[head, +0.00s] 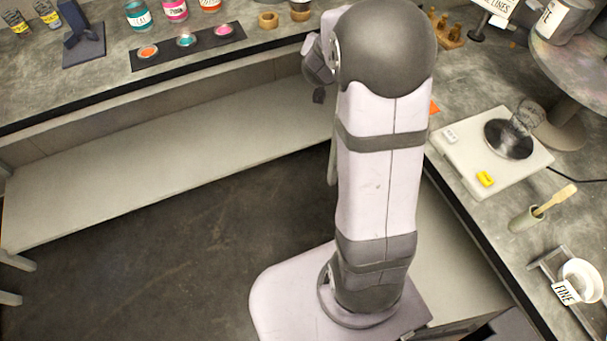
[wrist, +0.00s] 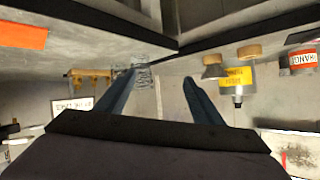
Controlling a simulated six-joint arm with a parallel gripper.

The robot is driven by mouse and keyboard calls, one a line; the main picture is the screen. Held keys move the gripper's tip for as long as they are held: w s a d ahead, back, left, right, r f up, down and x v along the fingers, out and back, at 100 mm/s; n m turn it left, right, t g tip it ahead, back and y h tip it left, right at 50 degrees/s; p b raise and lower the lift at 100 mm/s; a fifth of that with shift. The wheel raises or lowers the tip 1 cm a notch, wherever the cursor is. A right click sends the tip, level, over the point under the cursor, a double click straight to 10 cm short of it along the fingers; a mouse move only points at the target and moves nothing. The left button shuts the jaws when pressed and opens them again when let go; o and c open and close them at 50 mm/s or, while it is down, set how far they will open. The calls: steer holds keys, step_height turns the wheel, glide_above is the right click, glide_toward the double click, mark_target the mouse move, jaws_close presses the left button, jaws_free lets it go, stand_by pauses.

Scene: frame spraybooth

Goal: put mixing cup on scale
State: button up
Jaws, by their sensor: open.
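The mixing cup (head: 527,117) is a clear, greyish see-through cup in the head view. It appears to stand on the round dark pan of the white scale (head: 478,172), toward the pan's upper right side. My gripper (wrist: 162,76) is open in the wrist view, with nothing held between its two dark fingers. A clear, patterned shape (wrist: 144,76) shows beside the left finger; I cannot tell whether it is the cup. In the head view my arm hides most of the gripper, which is well left of the scale.
A spatula in a small pot (head: 524,219) and a white strainer on a stand (head: 582,280) are on the right bench, below the scale. A round stand with cans (head: 572,60) is close beyond it. Paint jars (head: 140,15) line the back bench.

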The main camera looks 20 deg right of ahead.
steer(key=s+a+f+n+g+y, duration=0.1)
steer(key=s+a+f+n+y, duration=0.25)
steer(key=a, duration=0.55)
steer(key=s+a+f+n+g+y, duration=0.1)
steer(key=s+a+f+n+y, duration=0.25)
steer(key=a, duration=0.55)
steer(key=s+a+f+n+g, duration=0.1)
steer(key=s+g, duration=0.1)
steer(key=s, duration=0.5)
steer(key=s+a+f+n+g, duration=0.1)
steer(key=s+a+g, duration=0.1)
steer(key=s, duration=0.6)
steer(key=s+a+f+n+g+y, duration=0.1)
steer(key=s+a+f+g, duration=0.1)
steer(key=s, duration=0.5)
steer(key=shift+s+n+g, duration=0.35)
steer(key=shift+n+g, duration=0.05)
steer(key=shift+g, duration=0.5)
steer(key=shift+a+r, duration=0.1)
step_height(320, 180, up, 7)
steer(key=p, duration=0.7)
steer(key=shift+c, duration=0.6)
